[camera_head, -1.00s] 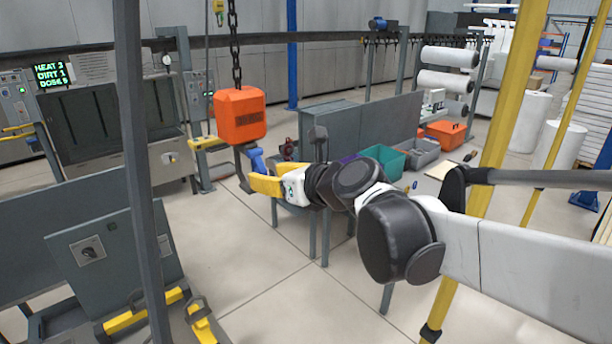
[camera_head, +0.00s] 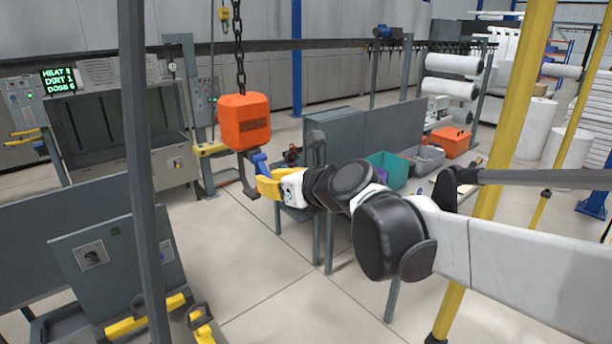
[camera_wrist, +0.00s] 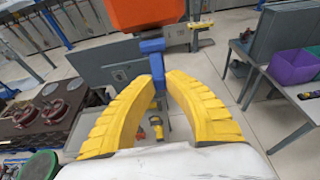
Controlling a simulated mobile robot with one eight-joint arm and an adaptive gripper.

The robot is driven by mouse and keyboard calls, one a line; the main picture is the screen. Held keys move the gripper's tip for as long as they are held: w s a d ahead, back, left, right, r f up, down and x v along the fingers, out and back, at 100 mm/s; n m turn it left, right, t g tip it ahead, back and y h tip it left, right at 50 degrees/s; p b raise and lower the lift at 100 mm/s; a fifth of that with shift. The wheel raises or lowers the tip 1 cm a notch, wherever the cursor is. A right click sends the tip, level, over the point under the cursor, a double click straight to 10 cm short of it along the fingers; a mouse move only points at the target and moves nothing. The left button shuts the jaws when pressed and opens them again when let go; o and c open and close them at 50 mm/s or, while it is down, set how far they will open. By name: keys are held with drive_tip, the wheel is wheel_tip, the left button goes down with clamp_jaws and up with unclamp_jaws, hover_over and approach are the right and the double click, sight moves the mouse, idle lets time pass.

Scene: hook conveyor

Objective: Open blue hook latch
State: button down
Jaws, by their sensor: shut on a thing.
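The blue hook latch (camera_head: 259,163) hangs under an orange hoist block (camera_head: 246,121) on a chain, beside the dark hook (camera_head: 246,178). In the wrist view the blue latch (camera_wrist: 156,64) runs down from the orange block (camera_wrist: 146,12) to between the yellow fingertips. My gripper (camera_head: 264,181) is shut on the latch from the right; in the wrist view my gripper (camera_wrist: 161,82) has its fingertips at the latch's lower end. In the head view the latch stands tilted out from the hook, leaving a gap between them. The fingers partly hide its lower end.
A grey table (camera_head: 330,208) stands right of the hook, with a teal bin (camera_head: 388,170) behind my arm. A yellow post (camera_head: 497,170) stands close to my arm. The central floor is open.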

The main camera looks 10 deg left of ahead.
sight(266, 175)
drive_tip(key=shift+s+d+r+g+h+p, duration=0.15)
drive_tip(key=shift+r+g+h+p, duration=0.2)
drive_tip(key=shift+p, duration=0.5)
drive_tip(key=shift+s+d+r+g+h+p, duration=0.1)
drive_tip(key=shift+r+g+h+p, duration=0.25)
drive_tip(key=shift+p, duration=0.45)
drive_tip(key=shift+d+r+p, duration=0.1)
drive_tip(key=shift+r+p, duration=0.05)
drive_tip(key=shift+p, duration=0.2)
drive_tip(key=shift+h, duration=0.3)
drive_tip(key=shift+s+d+r+g+h+p, duration=0.2)
drive_tip(key=shift+r+g+h+p, duration=0.5)
drive_tip(key=shift+p, duration=0.75)
drive_tip(key=shift+s+d+r+p, duration=0.2)
drive_tip(key=shift+d+r+p, duration=0.05)
drive_tip(key=shift+r+p, duration=0.2)
drive_tip(key=shift+h, duration=0.3)
drive_tip(key=shift+a, duration=0.1)
